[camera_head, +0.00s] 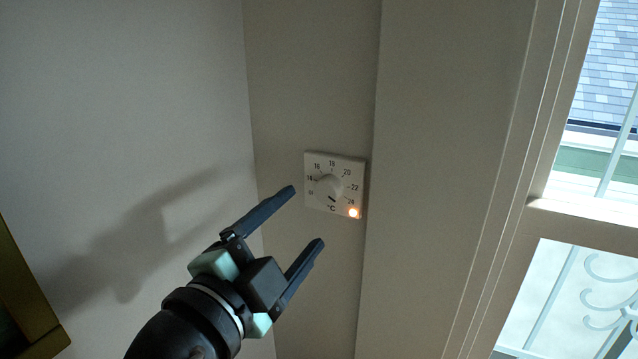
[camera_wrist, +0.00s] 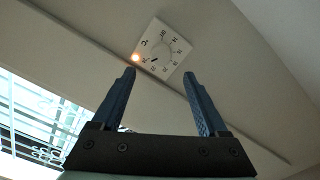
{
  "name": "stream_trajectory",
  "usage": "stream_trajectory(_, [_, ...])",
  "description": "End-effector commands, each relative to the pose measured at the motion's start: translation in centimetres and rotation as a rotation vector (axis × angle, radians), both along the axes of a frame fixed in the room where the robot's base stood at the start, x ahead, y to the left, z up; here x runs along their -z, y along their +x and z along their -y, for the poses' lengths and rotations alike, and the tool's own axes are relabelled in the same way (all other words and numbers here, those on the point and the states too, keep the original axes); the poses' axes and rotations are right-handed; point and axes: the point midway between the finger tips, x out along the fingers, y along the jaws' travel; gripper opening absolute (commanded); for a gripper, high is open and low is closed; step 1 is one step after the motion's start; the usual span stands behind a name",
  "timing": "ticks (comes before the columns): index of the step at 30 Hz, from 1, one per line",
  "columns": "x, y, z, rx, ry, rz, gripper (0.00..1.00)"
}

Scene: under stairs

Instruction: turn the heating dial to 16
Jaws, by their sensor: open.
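The heating dial is a round white knob (camera_head: 328,187) on a square white plate (camera_head: 312,197) fixed to the wall. Printed numbers run around the knob, with 16 at the upper left and 24 at the lower right. A dark pointer mark shows on the knob's lower right, roughly toward 24; its exact reading is hard to tell. An orange light glows at the plate's lower right corner. My gripper (camera_head: 307,215) is open and empty, left of and below the plate, apart from it. In the wrist view the dial (camera_wrist: 166,52) appears beyond and above the open fingertips (camera_wrist: 158,72).
The plate sits on a narrow wall strip between a wall corner on the left and a projecting wall edge (camera_head: 372,200) close on its right. A window with a pale frame (camera_head: 575,222) stands at far right. A gold-coloured frame (camera_head: 35,335) shows at lower left.

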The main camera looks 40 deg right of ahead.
Motion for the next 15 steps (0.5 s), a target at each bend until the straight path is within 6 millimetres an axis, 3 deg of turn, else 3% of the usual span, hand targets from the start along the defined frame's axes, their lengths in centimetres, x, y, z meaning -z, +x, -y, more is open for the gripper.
stream_trajectory(6, [-0.4,1.7,4.3,0.004,0.000,-0.002,0.77])
stream_trajectory(15, [-0.2,2.9,7.1,0.000,0.000,0.000,0.77])
